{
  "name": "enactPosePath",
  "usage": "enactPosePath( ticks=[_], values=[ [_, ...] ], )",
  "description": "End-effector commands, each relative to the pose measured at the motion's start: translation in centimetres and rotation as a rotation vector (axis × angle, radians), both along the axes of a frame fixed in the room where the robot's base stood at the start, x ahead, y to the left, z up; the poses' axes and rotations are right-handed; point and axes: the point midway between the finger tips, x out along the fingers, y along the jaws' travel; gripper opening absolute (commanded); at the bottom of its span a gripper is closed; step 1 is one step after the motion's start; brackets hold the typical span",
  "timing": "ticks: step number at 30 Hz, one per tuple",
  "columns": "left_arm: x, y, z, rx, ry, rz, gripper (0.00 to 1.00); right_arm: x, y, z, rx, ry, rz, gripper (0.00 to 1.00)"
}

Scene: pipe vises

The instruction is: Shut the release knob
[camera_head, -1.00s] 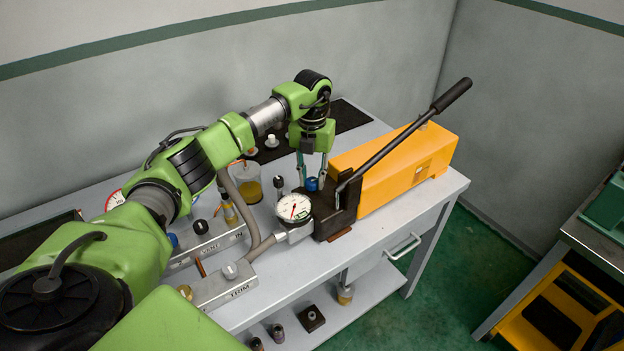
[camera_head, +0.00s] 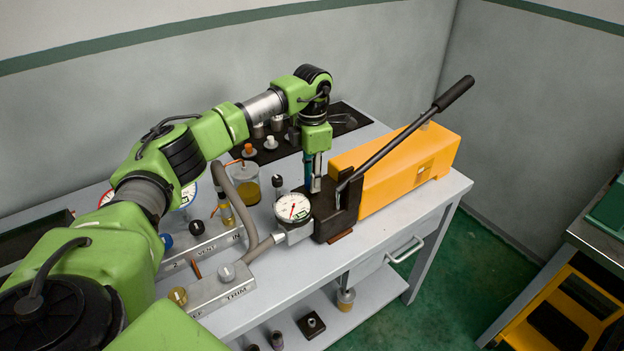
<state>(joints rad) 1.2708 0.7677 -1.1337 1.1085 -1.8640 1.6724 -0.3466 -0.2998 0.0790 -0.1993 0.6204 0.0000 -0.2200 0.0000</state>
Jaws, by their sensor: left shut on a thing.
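The hand pump has a yellow tank (camera_head: 405,165), a dark block (camera_head: 338,212) at its front and a long black-gripped lever (camera_head: 405,130) slanting up to the right. My left gripper (camera_head: 312,184) points straight down at the block's back left, just behind the dial gauge (camera_head: 292,208). Its fingers are shut on the blue release knob, which they now almost wholly hide. How far the knob is turned cannot be seen. My right gripper is not in view.
A grey hose (camera_head: 240,205) runs beside the gauge. Valve blocks marked VENT (camera_head: 207,248) and TRIM (camera_head: 235,290) lie to the left. A drawer handle (camera_head: 406,250) juts from the bench front.

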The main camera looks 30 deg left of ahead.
Motion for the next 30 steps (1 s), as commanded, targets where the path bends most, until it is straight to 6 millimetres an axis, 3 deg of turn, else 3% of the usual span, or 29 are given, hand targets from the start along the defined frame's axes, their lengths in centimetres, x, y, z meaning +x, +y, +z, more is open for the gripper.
enactPosePath(
  ticks=[15,30],
  values=[
    [0.04,-0.02,0.03,0.0,-0.003,-0.36,0.03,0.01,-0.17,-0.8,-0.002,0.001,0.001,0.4],
    [0.04,-0.02,0.08,0.0,-0.003,-0.441,0.03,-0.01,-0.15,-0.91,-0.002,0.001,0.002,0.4]
  ],
)
